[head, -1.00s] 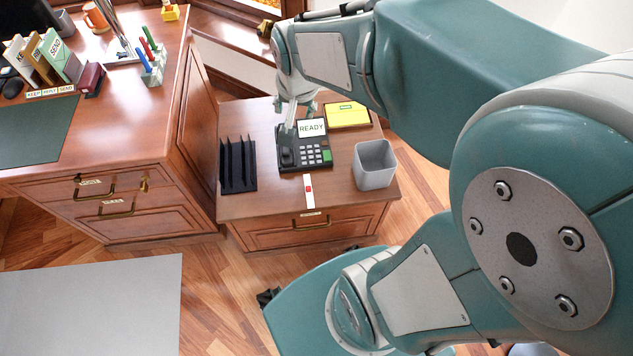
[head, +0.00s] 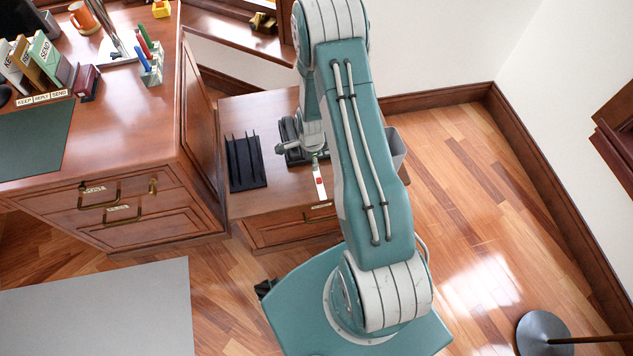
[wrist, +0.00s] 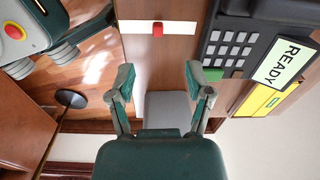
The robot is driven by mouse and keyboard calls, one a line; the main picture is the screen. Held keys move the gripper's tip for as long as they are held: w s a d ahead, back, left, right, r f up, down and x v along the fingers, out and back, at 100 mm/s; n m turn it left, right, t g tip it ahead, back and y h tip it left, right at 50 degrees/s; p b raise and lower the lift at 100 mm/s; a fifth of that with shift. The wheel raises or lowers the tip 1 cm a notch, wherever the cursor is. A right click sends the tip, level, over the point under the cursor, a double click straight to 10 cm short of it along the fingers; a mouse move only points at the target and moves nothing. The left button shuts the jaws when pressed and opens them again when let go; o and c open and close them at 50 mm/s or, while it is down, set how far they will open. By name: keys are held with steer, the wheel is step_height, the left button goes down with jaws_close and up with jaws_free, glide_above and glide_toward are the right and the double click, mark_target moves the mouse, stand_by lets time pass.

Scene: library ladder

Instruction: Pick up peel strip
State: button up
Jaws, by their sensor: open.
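The peel strip, a white strip with a red patch, lies on the small wooden cabinet's top near its front edge in the head view (head: 319,184). In the wrist view, the white strip (wrist: 190,28) runs across the top of the picture, with the red patch standing out at its middle. My gripper (wrist: 160,73) is open and empty, its two fingers apart below the strip in that picture. In the head view my gripper (head: 318,156) hangs just behind the strip, in front of the phone. I cannot tell its height there.
A black phone with a READY screen (wrist: 285,63) and a yellow item (wrist: 268,97) are beside the strip. A grey bin (head: 396,149) is partly behind my arm. A black rack (head: 246,168) stands left. The cabinet front has a drawer handle (head: 320,218).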

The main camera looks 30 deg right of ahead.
steer(key=m, duration=0.1)
glide_above(319, 179)
steer(key=f, duration=0.7)
steer(key=shift+s+a+f, duration=0.2)
steer(key=shift+a+f, duration=0.05)
steer(key=shift+f, duration=0.15)
steer(key=shift+a+f, duration=0.35)
steer(key=shift+f, duration=0.15)
steer(key=f, duration=0.1)
steer(key=d+f, duration=0.1)
steer(key=f, duration=0.3)
steer(key=shift+w+d, duration=0.15)
steer(key=shift+d, duration=0.1)
steer(key=shift+a, duration=0.2)
steer(key=shift+c, duration=1.7)
steer(key=c, duration=0.4)
steer(key=shift+c, duration=0.5)
steer(key=shift+r, duration=0.1)
